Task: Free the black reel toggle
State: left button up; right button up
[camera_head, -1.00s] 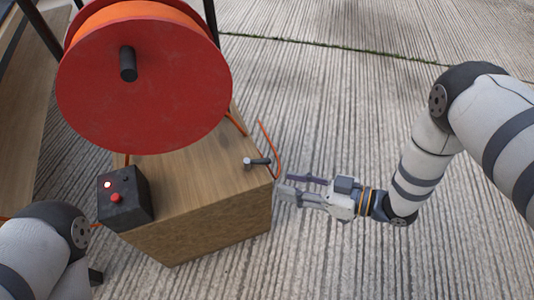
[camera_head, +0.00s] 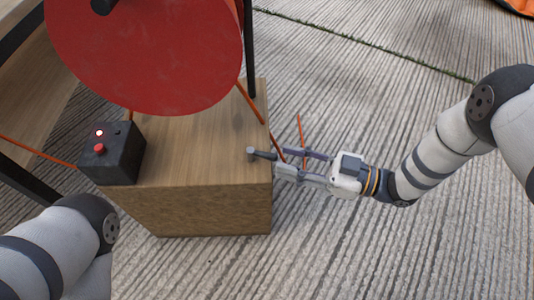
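A small black toggle (camera_head: 263,154) with a grey end lies at the right edge of the wooden box top, its dark end pointing right. An orange cord (camera_head: 251,103) runs down from the reel past the toggle's right end. Whether it wraps the toggle, I cannot tell. My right gripper (camera_head: 280,161) comes in from the right beside the box. Its two fingers stand apart, with the tips at the toggle's dark end and the cord passing by them. Whether they touch is unclear. My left arm shows at lower left, its gripper out of view.
The big red reel (camera_head: 150,60) stands over the wooden box (camera_head: 205,208) on dark posts. A black control box (camera_head: 113,153) with a red button and a lit lamp sits at its left. Ribbed concrete ground (camera_head: 370,255) is clear at the right.

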aim_at(266, 154)
jog(key=b+x, duration=0.1)
jog(key=x, duration=0.4)
jog(key=shift+w+a, duration=0.15)
jog(key=shift+a, duration=0.2)
grip_shut()
